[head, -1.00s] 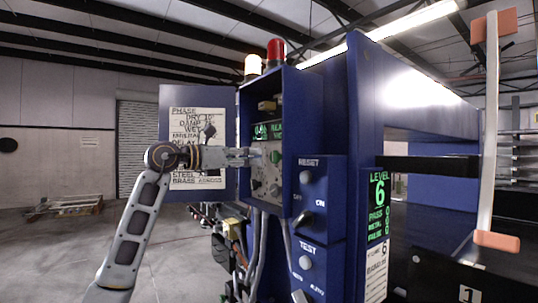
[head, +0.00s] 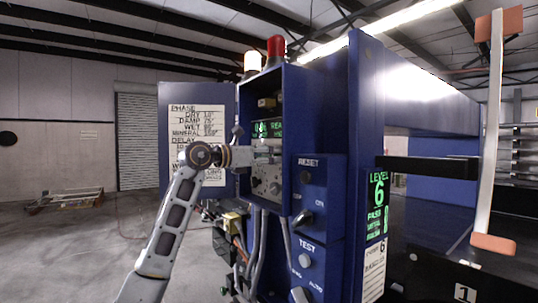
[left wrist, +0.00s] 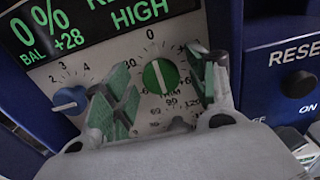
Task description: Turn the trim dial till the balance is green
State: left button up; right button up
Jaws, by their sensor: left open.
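The trim dial (left wrist: 160,76) is a round green knob with a white pointer bar, on a pale panel with a printed number scale. In the left wrist view its pointer stands near upright, close to the 0 mark. The display (left wrist: 100,25) above reads BAL +28 and HIGH in green letters on black. My left gripper (left wrist: 164,88) is open, with its green-padded fingers on either side of the dial. Contact with the dial cannot be told. In the head view my left gripper (head: 266,154) reaches into the blue control box (head: 288,110) and hides the dial. My right gripper is not in view.
A smaller blue knob (left wrist: 68,98) sits left of the dial, close to the left finger. The box's open door (head: 170,150) carries a printed chart. RESET and TEST controls are on the blue panel (head: 318,235) at the right. Cables hang below the box.

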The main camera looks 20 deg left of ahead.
pick_arm(q)
jog(key=c, duration=1)
jog(key=shift+n, duration=0.6)
jog(key=shift+w+a+f+n+p, duration=0.1)
jog(key=shift+n+p, duration=0.55)
jog(key=shift+n, duration=2.15)
jog(key=shift+w+a+n+p, duration=0.1)
jog(key=shift+n+p, duration=0.5)
jog(key=shift+n, duration=2.2)
jog(key=o, duration=1)
